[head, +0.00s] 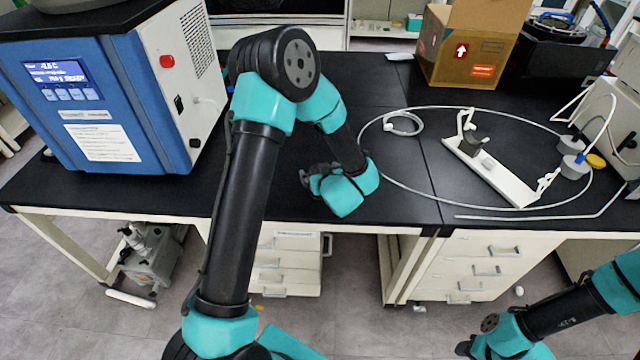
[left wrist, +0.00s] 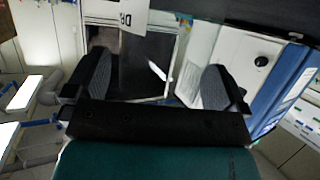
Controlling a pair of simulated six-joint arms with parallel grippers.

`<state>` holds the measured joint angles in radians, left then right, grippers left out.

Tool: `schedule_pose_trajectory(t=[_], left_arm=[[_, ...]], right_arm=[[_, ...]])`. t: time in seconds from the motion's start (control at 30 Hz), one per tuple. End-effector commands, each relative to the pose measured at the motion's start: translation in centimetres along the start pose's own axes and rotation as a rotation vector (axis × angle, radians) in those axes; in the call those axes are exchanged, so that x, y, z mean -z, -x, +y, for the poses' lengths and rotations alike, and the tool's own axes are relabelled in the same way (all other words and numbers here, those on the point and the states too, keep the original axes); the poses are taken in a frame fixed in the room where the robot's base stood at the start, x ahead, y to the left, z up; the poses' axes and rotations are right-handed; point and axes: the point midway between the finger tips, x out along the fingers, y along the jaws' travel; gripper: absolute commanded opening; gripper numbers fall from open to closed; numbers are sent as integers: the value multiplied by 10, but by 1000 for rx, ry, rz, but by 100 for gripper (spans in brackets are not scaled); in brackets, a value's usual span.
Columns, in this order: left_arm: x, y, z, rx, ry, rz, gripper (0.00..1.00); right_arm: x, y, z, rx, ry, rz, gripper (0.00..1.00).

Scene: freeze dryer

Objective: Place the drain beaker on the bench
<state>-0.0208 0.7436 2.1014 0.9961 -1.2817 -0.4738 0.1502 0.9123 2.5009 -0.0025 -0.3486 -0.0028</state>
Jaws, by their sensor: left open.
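I cannot make out a drain beaker in either view. My left gripper (head: 316,172) is over the black bench top (head: 415,215), near its front edge and left of the white rack. In the left wrist view its two dark fingers (left wrist: 160,88) are spread apart with nothing visible between them. My right arm reaches in at the lower right of the head view. Its end (head: 470,347) is cut by the bottom edge, and its fingers cannot be made out.
A blue and white freeze dryer (head: 110,110) stands on the bench at left. At right lie a white rack (head: 495,172), looped tubing (head: 385,180) and stoppers (head: 572,166). A cardboard box (head: 465,50) stands behind. A pump (head: 150,260) is on the floor. The bench between dryer and tubing is mostly clear.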

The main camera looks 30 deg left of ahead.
Motion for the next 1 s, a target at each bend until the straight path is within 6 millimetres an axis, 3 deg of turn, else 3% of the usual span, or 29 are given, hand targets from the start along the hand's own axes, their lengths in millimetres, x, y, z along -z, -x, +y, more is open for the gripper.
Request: schedule_pose_trajectory(t=[0.07,0.67,1.0], left_arm=[[0,0,0,0,0,0,100],[0,0,0,0,0,0,44],[5,2,0,0,1,1,43]], right_arm=[[0,0,0,0,0,0,43],[0,0,0,0,0,0,43],[0,0,0,0,0,0,43]])
